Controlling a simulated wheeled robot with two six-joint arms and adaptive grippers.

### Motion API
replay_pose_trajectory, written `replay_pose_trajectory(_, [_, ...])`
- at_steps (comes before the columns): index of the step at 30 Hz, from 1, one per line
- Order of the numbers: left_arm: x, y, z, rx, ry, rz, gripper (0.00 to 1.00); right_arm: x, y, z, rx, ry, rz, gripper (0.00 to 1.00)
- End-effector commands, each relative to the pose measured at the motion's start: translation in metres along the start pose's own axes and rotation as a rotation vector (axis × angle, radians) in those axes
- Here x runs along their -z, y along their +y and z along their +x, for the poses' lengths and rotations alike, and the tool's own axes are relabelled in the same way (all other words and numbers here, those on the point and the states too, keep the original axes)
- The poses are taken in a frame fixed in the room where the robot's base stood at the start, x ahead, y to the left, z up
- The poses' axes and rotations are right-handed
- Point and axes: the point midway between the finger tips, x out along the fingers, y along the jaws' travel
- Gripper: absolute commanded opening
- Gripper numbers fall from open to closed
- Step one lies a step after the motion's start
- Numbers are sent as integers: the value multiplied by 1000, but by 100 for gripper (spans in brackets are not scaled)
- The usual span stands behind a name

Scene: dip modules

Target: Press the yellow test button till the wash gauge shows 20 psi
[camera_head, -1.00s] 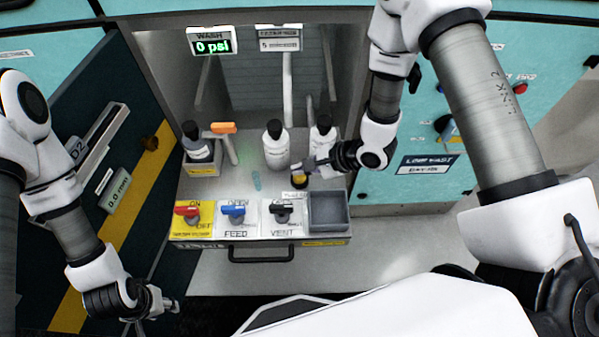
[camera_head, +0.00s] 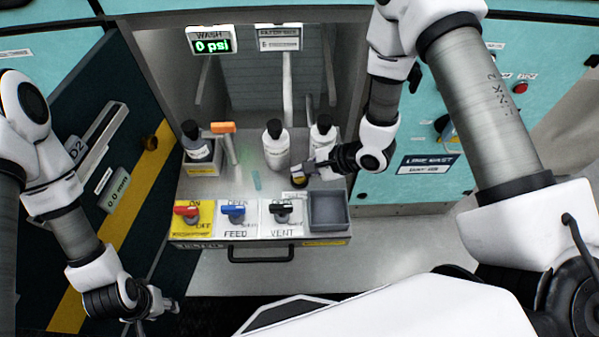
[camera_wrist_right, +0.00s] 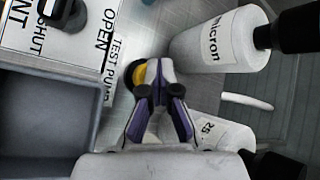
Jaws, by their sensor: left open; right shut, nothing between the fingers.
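The wash gauge (camera_head: 211,46) at the top of the bay reads 0 psi in green. The yellow test button (camera_head: 298,182) is on the tray deck, behind the VENT valve. It also shows in the right wrist view (camera_wrist_right: 137,76), next to the "TEST PUMP" label and partly covered by my fingers. My right gripper (camera_head: 305,172) is shut and empty, with its tips right at the button. In the right wrist view its fingertips (camera_wrist_right: 152,72) overlap the button's edge; I cannot tell whether they touch it. My left gripper (camera_head: 168,308) is open and empty at the lower left, far from the button.
Red, blue and black valve handles (camera_head: 236,212) line the tray's front, beside an empty grey bin (camera_head: 328,211). White bottles (camera_head: 276,150) stand behind the button, close to my right gripper. An orange-handled tool (camera_head: 223,128) is at the left. An open dark door (camera_head: 90,165) stands left.

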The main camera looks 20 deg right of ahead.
Motion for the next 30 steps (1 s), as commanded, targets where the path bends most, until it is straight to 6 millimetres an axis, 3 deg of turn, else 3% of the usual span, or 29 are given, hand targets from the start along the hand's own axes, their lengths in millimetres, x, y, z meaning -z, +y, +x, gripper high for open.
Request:
replay_pose_trajectory(22, [0,0,2,0,0,0,42,3,3,4,-1,1,0,0])
replay_pose_trajectory(30, [0,0,-14,0,0,0,42,-5,-5,-7,-1,1,0,0])
